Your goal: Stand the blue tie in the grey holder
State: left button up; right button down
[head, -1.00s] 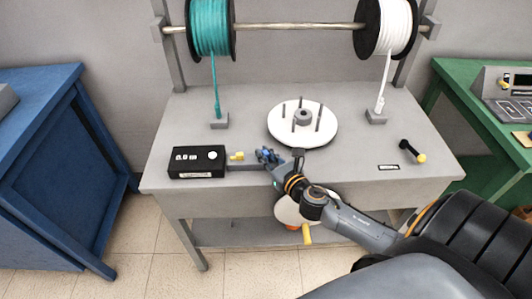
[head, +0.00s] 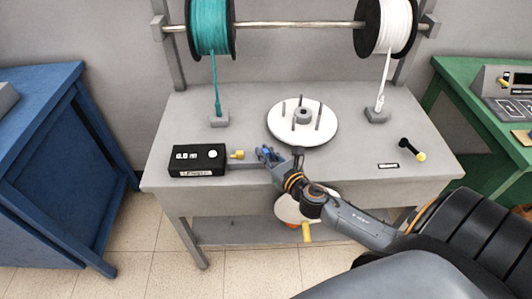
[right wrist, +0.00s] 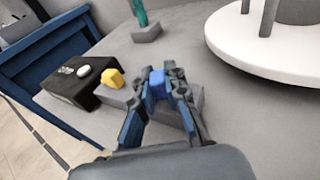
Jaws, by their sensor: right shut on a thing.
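The blue tie (right wrist: 157,84) is a small blue piece gripped between the fingertips of my right gripper (right wrist: 158,80). In the head view my right gripper (head: 266,154) is over the right part of the grey holder (head: 243,166), a low grey block at the table's front. A yellow piece (head: 237,154) stands at the holder's left end; it also shows in the right wrist view (right wrist: 114,79). The fingers hide part of the holder and the tie's lower end, so I cannot tell whether the tie touches the holder. My left gripper is not in view.
A black meter box (head: 198,160) stands just left of the holder. A white round plate with grey pegs (head: 302,122) is behind my gripper. Teal (head: 210,25) and white (head: 386,25) spools hang above. A black lever with a yellow knob (head: 412,151) is at right.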

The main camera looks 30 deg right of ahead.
jog(key=shift+s+a+f, duration=0.1)
jog(key=shift+s+f, duration=0.1)
jog(key=shift+f, duration=0.35)
jog(key=shift+s+a+f, duration=0.1)
jog(key=shift+s+f, duration=0.1)
jog(key=shift+f, duration=0.3)
jog(key=c, duration=1.3)
grip_release()
jog(key=shift+s, duration=0.15)
jog(key=s+r, duration=0.1)
jog(key=s, duration=0.2)
jog(key=s+r, duration=0.1)
jog(key=s, duration=0.2)
jog(key=s+r, duration=0.1)
jog(key=s, duration=0.2)
jog(key=shift+s+d, duration=0.1)
jog(key=shift+s, duration=0.25)
jog(key=shift+s+r, duration=0.3)
jog(key=shift+s, duration=0.15)
jog(key=shift+r, duration=0.1)
